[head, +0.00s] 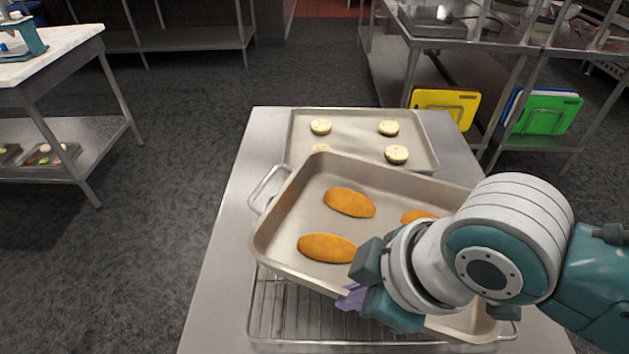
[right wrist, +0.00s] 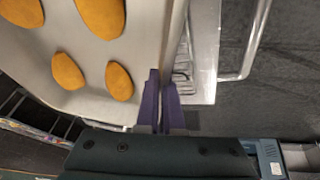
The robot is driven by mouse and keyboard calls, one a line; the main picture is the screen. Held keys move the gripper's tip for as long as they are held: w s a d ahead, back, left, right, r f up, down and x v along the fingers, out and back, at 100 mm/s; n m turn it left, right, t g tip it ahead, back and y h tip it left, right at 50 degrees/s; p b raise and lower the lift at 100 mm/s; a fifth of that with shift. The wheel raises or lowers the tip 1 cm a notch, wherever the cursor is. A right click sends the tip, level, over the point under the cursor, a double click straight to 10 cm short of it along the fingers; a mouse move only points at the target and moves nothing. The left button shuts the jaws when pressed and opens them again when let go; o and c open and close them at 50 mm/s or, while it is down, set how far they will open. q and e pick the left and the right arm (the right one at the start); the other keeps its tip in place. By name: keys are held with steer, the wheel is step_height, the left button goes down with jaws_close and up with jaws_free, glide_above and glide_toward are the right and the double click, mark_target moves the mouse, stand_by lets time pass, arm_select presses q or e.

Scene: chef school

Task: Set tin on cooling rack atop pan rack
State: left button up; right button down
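The tin (head: 290,220) is a deep metal pan with several orange-brown oval pieces in it. It sits askew in the head view, above the wire cooling rack (head: 290,310) and overlapping the baking tray behind. My right gripper (head: 350,297) is at the tin's near wall, its purple fingers partly hidden by my arm. In the right wrist view, the fingers (right wrist: 160,76) close on either side of the wall of the tin (right wrist: 135,45). The cooling rack lies on the steel top (head: 225,265) of the pan rack. Whether the tin touches the cooling rack cannot be told. My left gripper is not in view.
A shallow baking tray (head: 350,120) with several pale round pieces lies behind the tin. A side handle (head: 268,187) sticks out at the left. Steel shelving with yellow (head: 447,103) and green boards (head: 545,110) stands at back right. Open floor lies to the left.

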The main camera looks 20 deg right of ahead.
steer(key=shift+f, duration=1.5)
steer(key=shift+f+b, duration=0.1)
steer(key=shift+b, duration=0.25)
steer(key=c, duration=1.5)
jaws_free()
steer(key=shift+f, duration=0.1)
steer(key=o, duration=0.4)
steer(key=shift+o, duration=0.2)
